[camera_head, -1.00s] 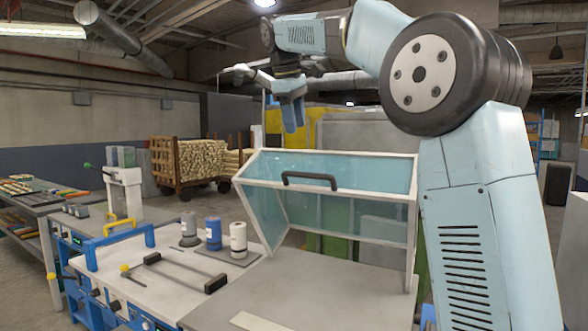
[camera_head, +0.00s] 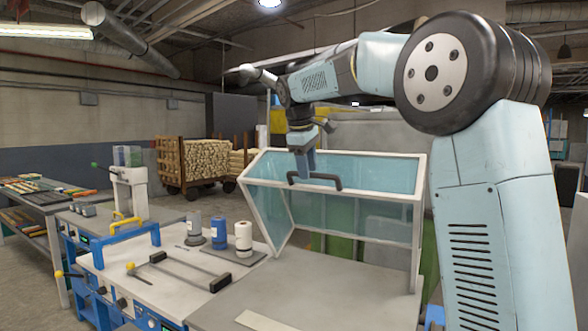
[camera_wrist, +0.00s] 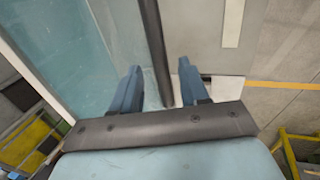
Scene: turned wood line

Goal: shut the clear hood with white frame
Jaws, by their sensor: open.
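The clear hood (camera_head: 375,172) with white frame stands raised over the grey bench at the right, its front panel tilted up. A dark bar handle (camera_head: 332,182) is fixed on its front panel. My gripper (camera_head: 303,170) points down at the left part of this handle. In the wrist view my gripper (camera_wrist: 160,68) is open, with one blue finger on each side of the dark handle (camera_wrist: 153,42). The bluish clear pane (camera_wrist: 40,40) fills the left there. I cannot tell whether the fingers touch the handle.
Beside the hood, bottles and a white spool (camera_head: 243,238) stand on a dark plate. A dark bar frame (camera_head: 190,268) lies on the pale bench top. The grey bench surface (camera_head: 330,295) below the hood is mostly clear, with a pale strip near its front.

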